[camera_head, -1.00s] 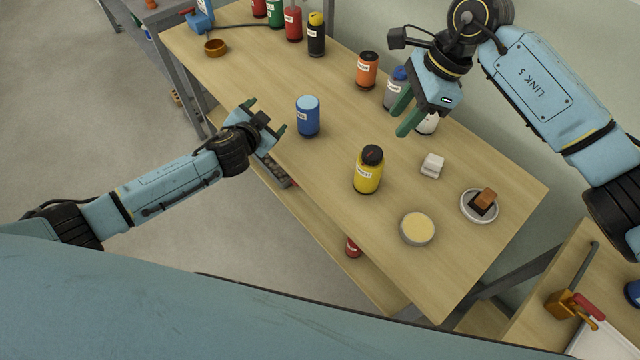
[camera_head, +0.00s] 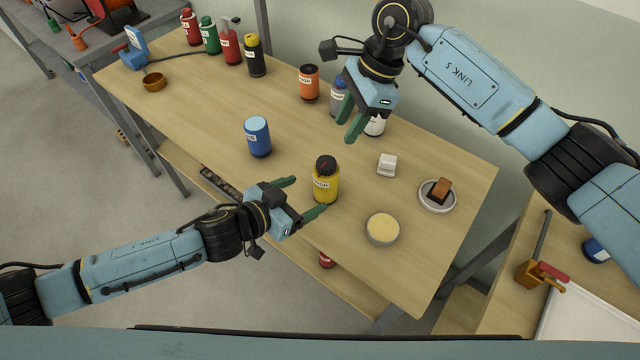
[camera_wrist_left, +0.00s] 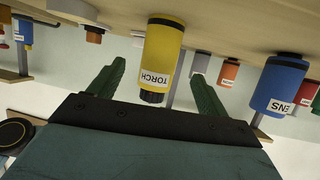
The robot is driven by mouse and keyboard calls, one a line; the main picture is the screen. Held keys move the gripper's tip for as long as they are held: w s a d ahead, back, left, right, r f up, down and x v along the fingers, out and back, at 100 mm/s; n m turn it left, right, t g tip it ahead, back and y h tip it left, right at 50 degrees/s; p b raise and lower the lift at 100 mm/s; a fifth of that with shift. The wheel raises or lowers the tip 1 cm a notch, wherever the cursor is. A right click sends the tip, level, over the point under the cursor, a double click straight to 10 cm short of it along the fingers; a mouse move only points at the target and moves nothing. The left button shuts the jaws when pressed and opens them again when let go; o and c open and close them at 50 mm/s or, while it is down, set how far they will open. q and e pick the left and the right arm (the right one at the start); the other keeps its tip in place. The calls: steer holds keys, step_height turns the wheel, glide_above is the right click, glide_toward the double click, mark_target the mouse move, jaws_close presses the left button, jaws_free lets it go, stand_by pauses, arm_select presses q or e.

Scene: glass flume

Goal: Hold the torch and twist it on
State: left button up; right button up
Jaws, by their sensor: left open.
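The yellow torch (camera_head: 326,187) with a black cap stands upright on the wooden table (camera_head: 290,215). My left gripper (camera_head: 309,194) is open and low at the table's front edge, its fingers pointing at the torch. In the left wrist view the torch (camera_wrist_left: 162,55) appears upside down with its TORCH label showing, between the two spread green fingers (camera_wrist_left: 157,70). I cannot see contact with it. My right gripper (camera_head: 347,128) hangs above the back of the table with its fingers apart and empty.
A blue LENS can (camera_head: 258,137) stands left of the torch. A white block (camera_head: 387,165), a round cream-topped tin (camera_head: 382,229) and a dish (camera_head: 437,196) with a brown block lie to the right. Orange (camera_head: 309,82), grey and white containers stand behind, near my right gripper.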

mark_target(317, 188)
arm_select(q)
steer(key=x, duration=0.8)
